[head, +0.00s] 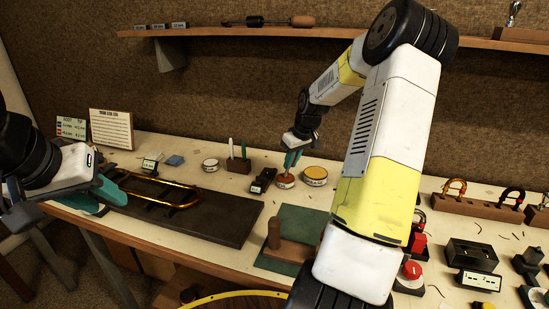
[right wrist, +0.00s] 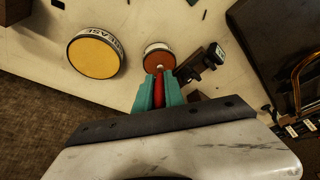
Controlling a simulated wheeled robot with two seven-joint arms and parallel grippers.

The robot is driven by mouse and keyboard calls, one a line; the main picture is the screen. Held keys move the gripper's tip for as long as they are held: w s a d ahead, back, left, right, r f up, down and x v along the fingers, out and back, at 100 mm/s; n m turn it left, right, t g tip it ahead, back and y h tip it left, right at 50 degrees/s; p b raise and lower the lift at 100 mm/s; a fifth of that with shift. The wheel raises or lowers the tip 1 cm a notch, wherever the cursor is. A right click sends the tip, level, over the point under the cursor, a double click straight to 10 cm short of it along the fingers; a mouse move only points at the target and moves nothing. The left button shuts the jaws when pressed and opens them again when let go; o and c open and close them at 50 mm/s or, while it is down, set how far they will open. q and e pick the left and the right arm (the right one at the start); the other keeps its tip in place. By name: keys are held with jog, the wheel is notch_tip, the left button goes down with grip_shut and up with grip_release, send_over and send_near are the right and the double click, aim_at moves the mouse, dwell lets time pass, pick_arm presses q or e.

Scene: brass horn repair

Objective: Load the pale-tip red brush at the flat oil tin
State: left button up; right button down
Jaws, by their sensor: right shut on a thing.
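My right gripper (head: 292,160) is shut on a red brush (right wrist: 159,92), held upright between its teal fingers. The right wrist view shows the red handle between the fingers (right wrist: 158,92). A small round tin (head: 286,182) with brown contents stands directly under the brush; it also shows in the right wrist view (right wrist: 158,57).
A wider tin of yellow grease (head: 315,175) stands just right of the small tin. A dark block (head: 263,180) stands on its left. The brass tube lies on a dark board (head: 225,221). A green mat (head: 302,222) with a wooden piece lies in front.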

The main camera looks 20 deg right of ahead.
jog(key=shift+s, duration=0.1)
jog(key=shift+r, duration=3.5)
